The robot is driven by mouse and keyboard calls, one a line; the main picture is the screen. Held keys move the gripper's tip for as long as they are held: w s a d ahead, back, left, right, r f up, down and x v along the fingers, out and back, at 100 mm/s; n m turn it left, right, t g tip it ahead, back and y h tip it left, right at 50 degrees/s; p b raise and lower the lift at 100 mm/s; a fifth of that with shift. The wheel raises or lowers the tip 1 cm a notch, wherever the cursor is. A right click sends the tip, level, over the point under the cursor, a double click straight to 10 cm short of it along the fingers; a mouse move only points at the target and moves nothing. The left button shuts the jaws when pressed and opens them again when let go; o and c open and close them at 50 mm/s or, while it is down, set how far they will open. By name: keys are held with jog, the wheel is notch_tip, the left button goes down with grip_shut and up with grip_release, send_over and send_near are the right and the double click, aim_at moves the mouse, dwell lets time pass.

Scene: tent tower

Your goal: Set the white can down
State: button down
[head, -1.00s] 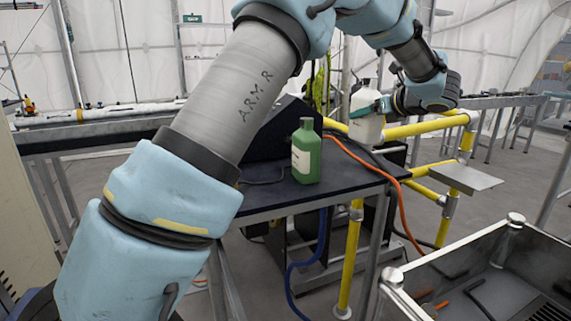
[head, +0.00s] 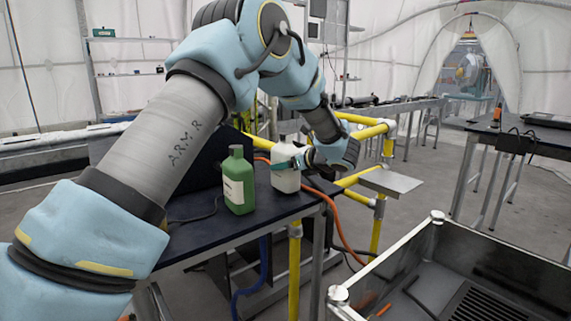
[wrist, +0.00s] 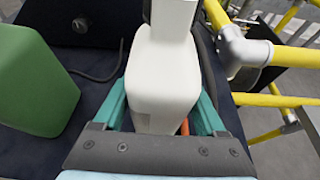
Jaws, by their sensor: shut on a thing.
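The white can (head: 286,179) is at the right part of the dark table (head: 200,240), upright in the head view. My gripper (head: 298,160) is shut on its upper body from the right. In the wrist view the white can (wrist: 163,75) stands between the two teal fingers of my gripper (wrist: 165,115). Its base is low, at or just above the table top; I cannot tell whether it touches. The green bottle (head: 238,182) stands upright on the table to the left of the can, with a gap between them. It also shows at the left in the wrist view (wrist: 35,80).
Yellow rails (head: 365,131) and an orange hose (head: 345,235) run close to the table's right edge. A metal bin (head: 400,245) stands at the front right. A small metal plate (head: 392,182) juts out beyond the rails. A dark cable (wrist: 105,75) lies on the table.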

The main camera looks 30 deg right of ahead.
jog(key=shift+f, duration=0.15)
jog(key=shift+f, duration=0.15)
grip_release()
dwell(0.3)
jog(key=shift+s, duration=0.1)
jog(key=b+v, duration=0.3)
jog(key=v, duration=0.9)
jog(key=shift+b, duration=0.4)
